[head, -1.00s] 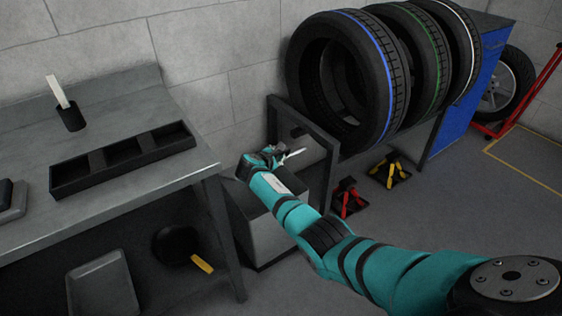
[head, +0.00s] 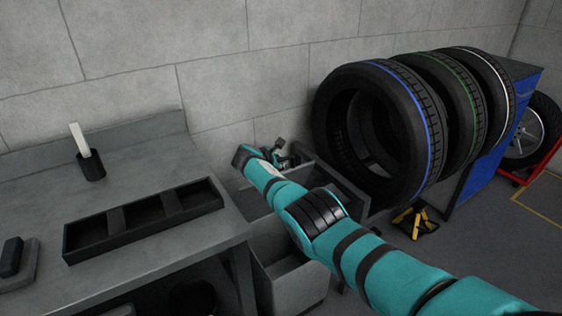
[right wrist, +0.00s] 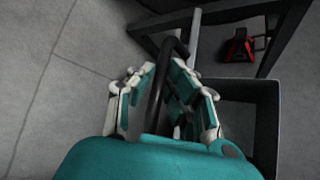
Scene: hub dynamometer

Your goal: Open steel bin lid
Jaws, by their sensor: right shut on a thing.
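The steel bin (head: 297,285) stands on the floor between the bench and the tire rack, and its top is open, with the dark inside partly showing. My right arm crosses in front of it. My right gripper (head: 283,157) is above the back of the bin, close to the wall. In the right wrist view its fingers (right wrist: 160,85) are shut around a dark curved bar, the lid handle (right wrist: 157,95). The lid itself is mostly hidden by my arm and gripper. The open bin's inside also shows at the right of the wrist view. My left gripper is out of view.
The tire rack with several tires (head: 385,130) stands just right of the bin. The workbench (head: 150,165) with a black divided tray (head: 143,216) is close on the left. A concrete wall (head: 240,85) is behind. Yellow jack stands (head: 415,221) stand on the floor at right.

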